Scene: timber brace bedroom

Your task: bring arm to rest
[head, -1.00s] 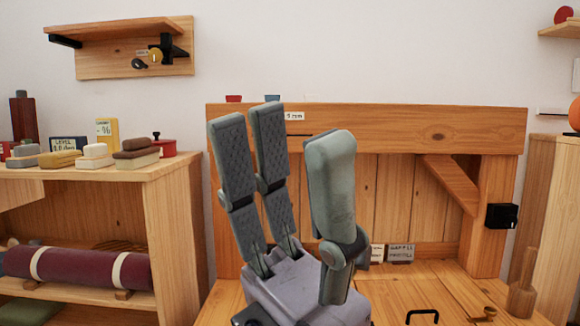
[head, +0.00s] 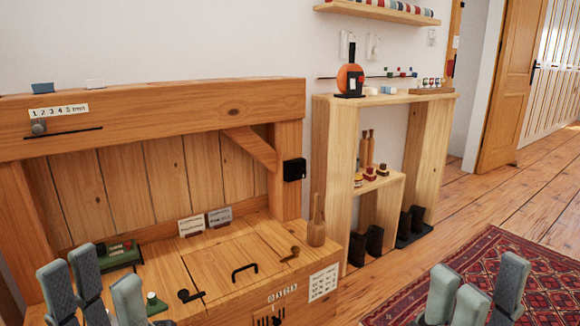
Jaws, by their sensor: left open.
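My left gripper (head: 102,282) is at the lower left of the head view, in front of the timber bench (head: 215,265). Its grey-green fingers point up and stand apart with nothing between them, so it is open. My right gripper (head: 484,290) is at the bottom right, in front of the patterned red rug (head: 543,285). Its fingers also point up with a gap between them and hold nothing. Both arms below the grippers are mostly cut off by the picture's lower edge.
A green box (head: 118,255) and a black handle (head: 244,272) are on the bench near my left gripper. A wooden bottle-shaped piece (head: 317,222) stands at its right end. A wooden shelf unit (head: 335,150) stands beyond. Open floor (head: 490,195) leads to a door (head: 512,85).

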